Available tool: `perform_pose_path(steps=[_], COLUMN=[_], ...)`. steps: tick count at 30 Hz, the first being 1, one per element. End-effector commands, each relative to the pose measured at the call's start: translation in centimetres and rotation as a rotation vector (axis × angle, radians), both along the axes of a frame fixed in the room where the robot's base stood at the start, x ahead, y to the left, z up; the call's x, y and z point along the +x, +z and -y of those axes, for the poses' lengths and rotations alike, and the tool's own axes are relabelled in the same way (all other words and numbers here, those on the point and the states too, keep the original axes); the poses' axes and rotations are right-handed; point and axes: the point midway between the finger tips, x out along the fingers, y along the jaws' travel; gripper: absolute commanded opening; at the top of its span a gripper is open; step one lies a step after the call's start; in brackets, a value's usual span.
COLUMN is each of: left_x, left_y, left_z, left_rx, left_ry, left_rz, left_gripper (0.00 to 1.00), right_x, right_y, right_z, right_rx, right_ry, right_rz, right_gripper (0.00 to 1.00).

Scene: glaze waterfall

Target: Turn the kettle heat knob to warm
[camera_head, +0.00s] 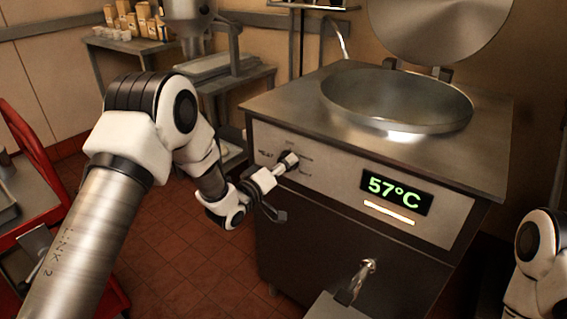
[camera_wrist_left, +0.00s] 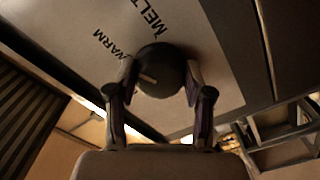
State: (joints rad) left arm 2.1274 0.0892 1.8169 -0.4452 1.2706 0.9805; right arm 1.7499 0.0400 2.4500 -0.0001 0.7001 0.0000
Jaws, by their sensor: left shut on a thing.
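The kettle (camera_head: 400,92) is a steel unit with a round open bowl and its lid raised. Its black heat knob (camera_head: 287,154) is on the left of the front panel, with labels around it. My left gripper (camera_head: 283,165) reaches the knob from the front. In the left wrist view its two fingers (camera_wrist_left: 160,82) are on opposite sides of the round black knob (camera_wrist_left: 160,62), shut on it. A pale pointer line shows on the knob's left part. The label WARM (camera_wrist_left: 117,45) is up and left of the knob; MELT (camera_wrist_left: 146,21) is above it. My right gripper is out of view.
A drain tap (camera_head: 366,272) sticks out low on the front. A red-framed cart (camera_head: 45,220) stands at left, a side table (camera_head: 240,80) behind. Part of my right arm shows at the right edge.

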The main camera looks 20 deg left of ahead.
Motion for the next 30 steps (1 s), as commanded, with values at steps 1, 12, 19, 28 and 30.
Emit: perform_pose_path(steps=[1,12,19,28,30], left_x=[0.05,0.07,0.07,0.06,0.05], left_y=[0.24,0.19,0.17,0.16,0.12], left_z=[-0.02,-0.02,-0.03,-0.03,-0.03], left_rx=[-0.025,-0.139,-0.149,-0.147,-0.146], left_ry=[0.002,0.001,0.001,0.001,0.001], left_rz=[-0.006,-0.047,-0.05,-0.05,-0.051], left_gripper=[0.17,0.17,0.17,0.76,0.76], right_x=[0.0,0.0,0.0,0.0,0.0], right_y=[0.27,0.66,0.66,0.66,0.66], right_z=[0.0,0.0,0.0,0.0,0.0], right_rx=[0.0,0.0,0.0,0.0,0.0], right_ry=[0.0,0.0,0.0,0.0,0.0], right_rz=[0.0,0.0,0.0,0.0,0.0], right_gripper=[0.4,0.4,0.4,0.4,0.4])
